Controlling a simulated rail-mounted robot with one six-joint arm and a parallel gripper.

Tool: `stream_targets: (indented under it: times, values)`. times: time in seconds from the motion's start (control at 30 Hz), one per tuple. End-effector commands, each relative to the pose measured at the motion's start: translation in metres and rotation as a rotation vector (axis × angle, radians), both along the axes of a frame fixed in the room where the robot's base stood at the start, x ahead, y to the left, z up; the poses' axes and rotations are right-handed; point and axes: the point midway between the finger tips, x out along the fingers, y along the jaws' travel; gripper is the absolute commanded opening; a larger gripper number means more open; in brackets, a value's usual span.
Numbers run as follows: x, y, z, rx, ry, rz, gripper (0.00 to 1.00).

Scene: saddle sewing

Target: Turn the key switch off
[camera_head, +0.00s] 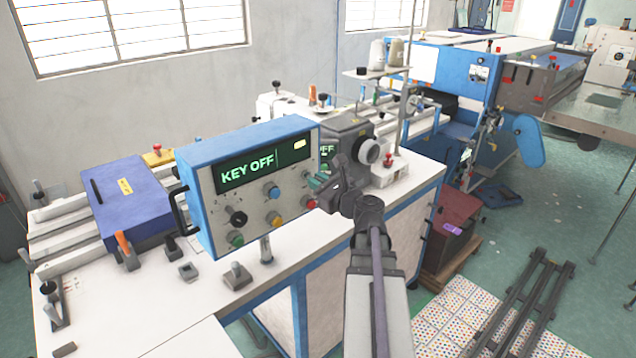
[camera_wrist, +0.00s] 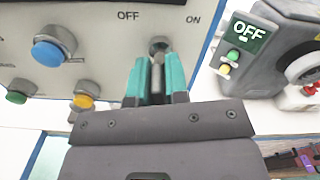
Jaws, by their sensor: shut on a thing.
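The key switch (camera_wrist: 159,44) is on the grey front of the control box, below and between the printed OFF and ON labels in the wrist view. My gripper (camera_wrist: 158,68) has its teal fingers shut on the key just in front of the panel. The fingers hide most of the key, so I cannot tell its exact angle. In the head view, my gripper (camera_head: 314,184) is at the right end of the blue control box (camera_head: 190,160). The box's screen (camera_head: 248,171) reads KEY OFF in green.
Blue (camera_wrist: 53,46), yellow (camera_wrist: 87,96) and green (camera_wrist: 20,92) buttons lie left of my fingers. To the right is a grey machine head (camera_head: 345,140) with a handwheel and a screen reading OFF. The white worktop (camera_head: 300,243) below holds several small fixtures.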

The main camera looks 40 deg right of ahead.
Motion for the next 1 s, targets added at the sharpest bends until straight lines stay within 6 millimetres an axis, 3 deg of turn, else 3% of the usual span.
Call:
stream_targets:
  times: [0.5,1.0]
  values:
    - [-0.0002,0.0009,-0.0005,-0.422,-0.007,0.0,0.0]
    - [-0.0002,0.0011,-0.0007,-0.555,-0.009,0.001,0.0]
